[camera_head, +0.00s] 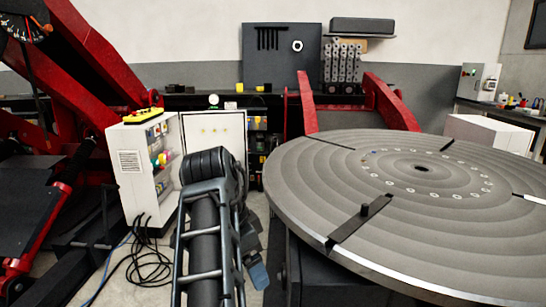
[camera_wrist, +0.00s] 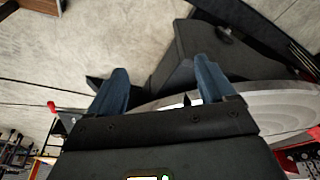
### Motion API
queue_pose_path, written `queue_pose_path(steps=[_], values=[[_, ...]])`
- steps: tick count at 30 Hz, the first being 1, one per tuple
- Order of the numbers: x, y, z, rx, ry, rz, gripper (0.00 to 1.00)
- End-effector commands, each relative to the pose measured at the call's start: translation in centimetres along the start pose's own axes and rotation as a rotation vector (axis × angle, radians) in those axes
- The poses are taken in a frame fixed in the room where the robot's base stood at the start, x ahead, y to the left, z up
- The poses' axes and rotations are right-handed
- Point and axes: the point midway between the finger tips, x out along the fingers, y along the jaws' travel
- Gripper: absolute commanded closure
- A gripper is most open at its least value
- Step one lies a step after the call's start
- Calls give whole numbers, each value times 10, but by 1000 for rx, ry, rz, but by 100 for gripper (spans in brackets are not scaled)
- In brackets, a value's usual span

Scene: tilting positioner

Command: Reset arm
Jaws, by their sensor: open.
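My gripper (camera_wrist: 165,85) shows in the wrist view with its two blue fingers spread apart and nothing between them. In the head view my arm rises in the lower middle, and part of my gripper (camera_head: 258,274) shows low behind it, left of the large round grey turntable (camera_head: 450,240). The turntable's edge also shows at the right of the wrist view (camera_wrist: 280,100). My gripper looks apart from the turntable, over the floor.
An open white electrical cabinet (camera_head: 132,180) stands behind my arm on the left. Black cables (camera_head: 148,262) lie on the floor below it. A red machine frame (camera_head: 95,55) fills the far left. A dark bench and tool board (camera_head: 280,60) stand at the back wall.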

Motion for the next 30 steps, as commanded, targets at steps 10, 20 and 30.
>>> queue_pose_path(steps=[10,20,30], values=[[35,10,-22,-24,57,-31,17],[92,34,-61,-85,163,-87,17],[186,109,-122,-268,373,-187,17]])
